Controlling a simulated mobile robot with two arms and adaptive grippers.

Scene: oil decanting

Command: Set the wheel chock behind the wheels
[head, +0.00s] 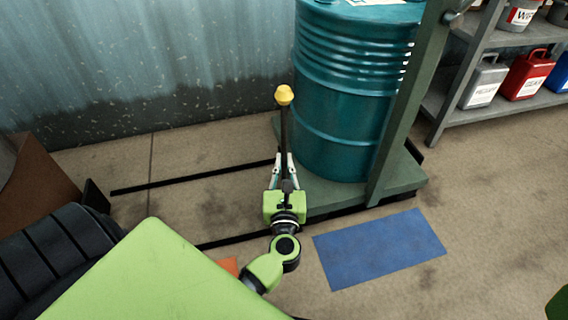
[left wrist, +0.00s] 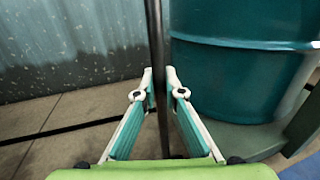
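A dark upright lever (head: 284,125) with a yellow knob (head: 284,95) stands at the near left side of the green drum stand (head: 405,180). My left gripper (head: 283,160) has its two fingers on either side of the lever, below the knob. In the left wrist view the fingertips (left wrist: 158,78) close in against the dark lever (left wrist: 155,30). I cannot make out a wheel chock for certain. A small orange patch (head: 229,265) on the floor is partly hidden by my arm. The stand's wheels are not clearly visible. My right gripper is not in view.
A teal drum (head: 335,130) stands on the stand. Two black floor strips (head: 190,178) run left from it. A blue mat (head: 380,250) lies in front. Shelves (head: 480,118) with cans stand at right. A corrugated wall (head: 140,60) closes the back.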

